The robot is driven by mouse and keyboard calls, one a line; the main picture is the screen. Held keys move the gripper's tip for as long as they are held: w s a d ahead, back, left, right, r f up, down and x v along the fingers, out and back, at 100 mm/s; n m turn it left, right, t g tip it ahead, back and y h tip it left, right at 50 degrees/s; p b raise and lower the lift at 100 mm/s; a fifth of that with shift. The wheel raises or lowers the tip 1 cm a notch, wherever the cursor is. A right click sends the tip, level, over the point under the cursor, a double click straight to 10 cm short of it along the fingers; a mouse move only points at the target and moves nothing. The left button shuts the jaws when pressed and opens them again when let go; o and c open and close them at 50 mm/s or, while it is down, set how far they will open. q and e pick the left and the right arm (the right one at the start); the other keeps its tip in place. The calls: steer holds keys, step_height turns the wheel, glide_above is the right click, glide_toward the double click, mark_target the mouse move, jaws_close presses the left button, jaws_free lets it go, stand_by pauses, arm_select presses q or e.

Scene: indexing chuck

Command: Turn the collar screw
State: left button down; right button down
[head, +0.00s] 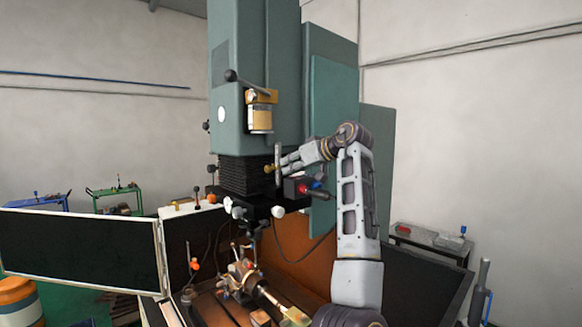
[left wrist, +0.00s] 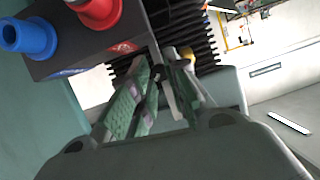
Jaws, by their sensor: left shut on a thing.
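My left gripper (head: 284,163) is beside the black bellows under the green machine column. In the left wrist view its green-padded fingers (left wrist: 168,88) are close together on a slim grey bar (left wrist: 170,100). In the head view a grey upright bar (head: 278,152) shows at the fingertips. A small brass-yellow knob (head: 268,169) sits just left of the fingertips, and a yellow piece (left wrist: 187,53) shows beyond them in the wrist view. I cannot tell which part is the collar screw. The chuck (head: 243,275) is lower down on the machine bed. My right gripper is not in view.
A dark box with a red button (head: 302,188) is just below my left gripper; in the wrist view its red (left wrist: 98,10) and blue (left wrist: 28,38) buttons are close by. The black bellows (head: 243,174) and green column (head: 250,60) stand close to the gripper.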

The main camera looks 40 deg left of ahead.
arm_select(q)
steer(key=shift+w+m+g, duration=0.15)
steer(key=shift+m+g, duration=0.55)
steer(key=shift+m, duration=0.2)
steer(key=c, duration=1.3)
jaws_free()
steer(key=shift+c, duration=0.2)
steer(key=shift+d, duration=0.1)
steer(key=v, duration=1.2)
steer(key=shift+f, duration=0.2)
